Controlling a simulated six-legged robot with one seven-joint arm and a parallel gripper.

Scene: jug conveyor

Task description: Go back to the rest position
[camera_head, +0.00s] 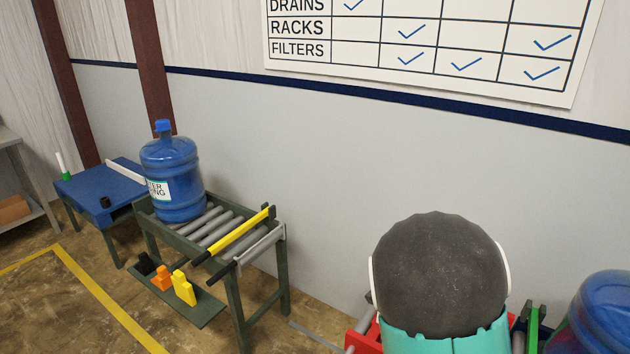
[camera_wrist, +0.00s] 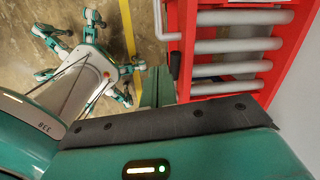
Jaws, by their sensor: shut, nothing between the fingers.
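My gripper (camera_wrist: 170,125) fills the lower part of the wrist view, teal with a dark bolted pad along its edge and a lit status strip. It is shut, with nothing seen held. In the head view a large dark rounded part of my arm with a teal collar stands at the lower right. A blue water jug (camera_head: 172,180) with a blue cap and white label stands upright on a green roller stand (camera_head: 238,225). A second blue jug (camera_head: 603,320) is cut off at the right edge. My white body and teal legs show at the upper left of the wrist view.
A red roller frame (camera_wrist: 185,40) with grey rollers lies close beyond my gripper in the wrist view. A yellow bar (camera_head: 240,235) lies across the green stand. A blue table (camera_head: 95,192) stands at left. A wall (camera_head: 330,180) runs behind. Floor is open at lower left.

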